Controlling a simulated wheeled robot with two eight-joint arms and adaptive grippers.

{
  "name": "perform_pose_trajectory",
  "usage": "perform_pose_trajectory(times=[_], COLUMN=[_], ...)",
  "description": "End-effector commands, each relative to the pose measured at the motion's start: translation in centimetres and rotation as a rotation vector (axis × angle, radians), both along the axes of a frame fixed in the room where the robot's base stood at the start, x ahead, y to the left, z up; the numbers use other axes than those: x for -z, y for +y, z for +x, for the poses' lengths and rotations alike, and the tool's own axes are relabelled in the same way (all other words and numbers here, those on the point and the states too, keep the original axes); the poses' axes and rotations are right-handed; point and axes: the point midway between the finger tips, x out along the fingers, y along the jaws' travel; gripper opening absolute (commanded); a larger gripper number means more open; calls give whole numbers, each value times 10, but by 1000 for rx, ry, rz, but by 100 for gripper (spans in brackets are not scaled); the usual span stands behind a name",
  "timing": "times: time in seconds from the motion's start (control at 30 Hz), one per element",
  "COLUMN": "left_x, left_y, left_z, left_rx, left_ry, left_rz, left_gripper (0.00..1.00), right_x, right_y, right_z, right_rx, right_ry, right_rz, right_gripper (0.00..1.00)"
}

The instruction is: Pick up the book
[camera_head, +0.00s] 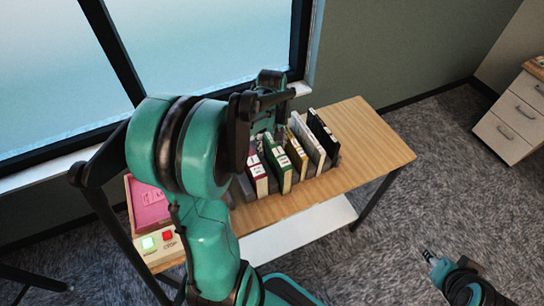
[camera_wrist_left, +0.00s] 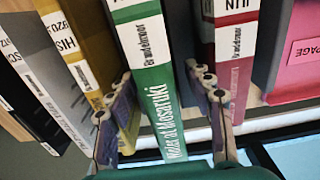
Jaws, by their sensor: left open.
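Several books stand upright in a dark rack on the wooden table: a maroon book (camera_head: 256,173), a green book (camera_head: 278,165), a yellow book (camera_head: 297,153), a white book (camera_head: 308,142) and a black book (camera_head: 322,133). My left gripper (camera_head: 266,122) is over the rack, partly hidden by its own wrist. In the left wrist view my left gripper (camera_wrist_left: 160,80) is open, its fingers on either side of the green book's spine (camera_wrist_left: 150,55). Contact cannot be told. My right gripper (camera_head: 430,257) is low at the right, away from the table; its jaws are unclear.
A tray with a pink item (camera_head: 149,204) sits at the table's left end, by a box with green and red buttons (camera_head: 158,241). The table's right end (camera_head: 365,140) is clear. A white drawer cabinet (camera_head: 515,115) stands at far right. A window is behind.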

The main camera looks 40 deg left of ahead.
Motion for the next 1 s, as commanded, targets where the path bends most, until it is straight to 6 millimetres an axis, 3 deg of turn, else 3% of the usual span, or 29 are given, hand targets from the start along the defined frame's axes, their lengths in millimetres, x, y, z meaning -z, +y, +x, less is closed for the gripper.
perform_pose_trajectory(times=[0.03, 0.2, 0.47, 0.67, 1.0], left_x=[12, 31, 33, 32, 31], left_y=[-2, -2, -2, -2, -2], left_z=[-1, -1, -1, -1, -1], left_rx=[1, 0, 0, 0, 0], left_ry=[0, 0, 0, 0, 0], left_rz=[0, 0, 0, 0, 0], left_gripper=[52, 52, 52, 2, 0], right_x=[8, 14, 13, 13, 13], right_y=[0, 0, 0, 0, 0], right_z=[0, 0, 0, 0, 0], right_rx=[0, 0, 0, 0, 0], right_ry=[0, 0, 0, 0, 0], right_rz=[0, 0, 0, 0, 0], right_gripper=[40, 40, 40, 40, 40])
